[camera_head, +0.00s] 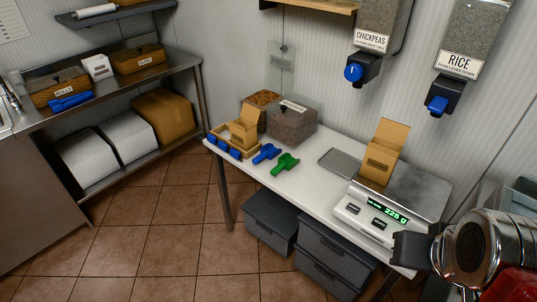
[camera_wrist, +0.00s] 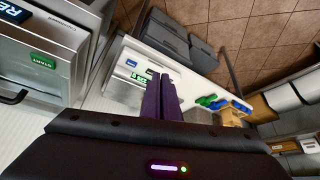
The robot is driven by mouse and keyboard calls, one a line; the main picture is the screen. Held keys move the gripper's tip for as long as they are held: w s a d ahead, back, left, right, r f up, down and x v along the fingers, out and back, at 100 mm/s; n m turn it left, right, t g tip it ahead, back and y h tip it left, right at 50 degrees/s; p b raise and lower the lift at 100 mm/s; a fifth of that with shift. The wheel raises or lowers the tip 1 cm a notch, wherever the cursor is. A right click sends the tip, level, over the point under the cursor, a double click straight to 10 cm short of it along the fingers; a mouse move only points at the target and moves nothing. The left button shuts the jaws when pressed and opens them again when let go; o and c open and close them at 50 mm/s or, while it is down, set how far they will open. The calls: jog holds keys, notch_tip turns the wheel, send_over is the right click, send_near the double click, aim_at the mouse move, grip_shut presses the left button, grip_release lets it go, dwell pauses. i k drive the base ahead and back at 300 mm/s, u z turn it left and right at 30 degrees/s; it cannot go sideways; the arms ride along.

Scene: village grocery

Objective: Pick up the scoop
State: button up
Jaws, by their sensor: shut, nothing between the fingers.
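A green scoop (camera_head: 285,164) lies on the white counter (camera_head: 310,183) in the head view, with a blue scoop (camera_head: 267,153) just left of it. Both show small in the wrist view, the green scoop (camera_wrist: 206,100) and the blue scoop (camera_wrist: 218,104) beside it. More blue pieces lie in a wooden tray (camera_head: 236,153) at the counter's left end; their shape is hard to tell. My gripper (camera_wrist: 160,80) is shut and empty, its dark fingers together in the wrist view. It is well apart from the scoops, on the scale side of the counter.
Chickpeas (camera_head: 371,39) and rice (camera_head: 457,65) dispensers hang above. A clear bin (camera_head: 290,127) stands behind the scoops. Grey drawers (camera_head: 270,222) sit below. The tiled floor is clear.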

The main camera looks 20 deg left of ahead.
aim_at(266, 154)
jog(key=z, duration=0.05)
jog(key=k, duration=0.55)
jog(key=u, duration=2.3)
jog(key=i, duration=1.5)
jog(key=u, duration=0.05)
